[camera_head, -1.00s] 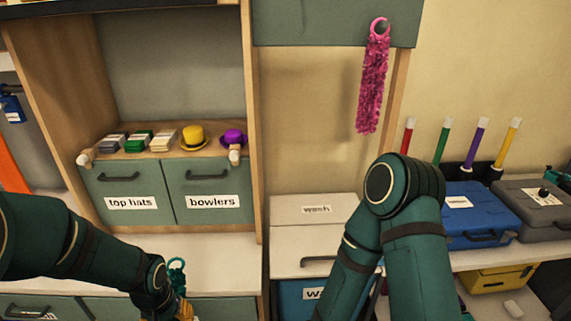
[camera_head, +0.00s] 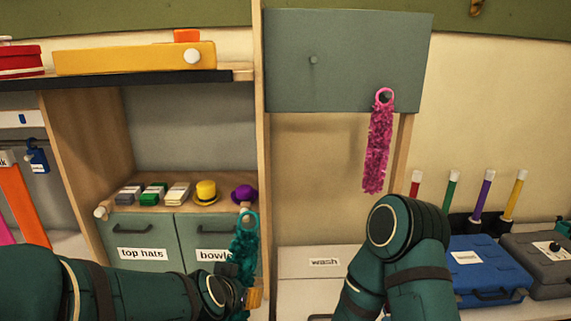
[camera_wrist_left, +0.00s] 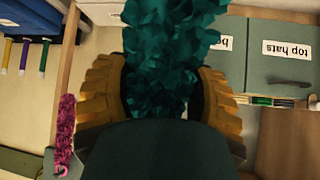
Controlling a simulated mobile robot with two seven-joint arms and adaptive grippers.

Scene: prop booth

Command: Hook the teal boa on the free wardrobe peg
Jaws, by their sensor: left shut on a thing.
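The teal boa (camera_head: 243,258) hangs upright in my left gripper (camera_head: 254,297), with its ring at the top, in front of the bowlers drawer. The left wrist view shows the boa (camera_wrist_left: 165,50) between the two yellow fingers of the gripper (camera_wrist_left: 160,95), which are shut on it. The free wardrobe peg (camera_head: 313,60) sticks out of the grey-green board (camera_head: 350,85), up and to the right of the boa, apart from it. A pink boa (camera_head: 378,150) hangs by its ring on the other peg. My right arm is in view, but its gripper is not.
A shelf holds a yellow hat (camera_head: 206,193), a purple hat (camera_head: 243,194) and card stacks (camera_head: 154,195). A wooden upright (camera_head: 262,130) stands between the shelf and the peg board. Blue (camera_head: 480,265) and grey cases lie at the right.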

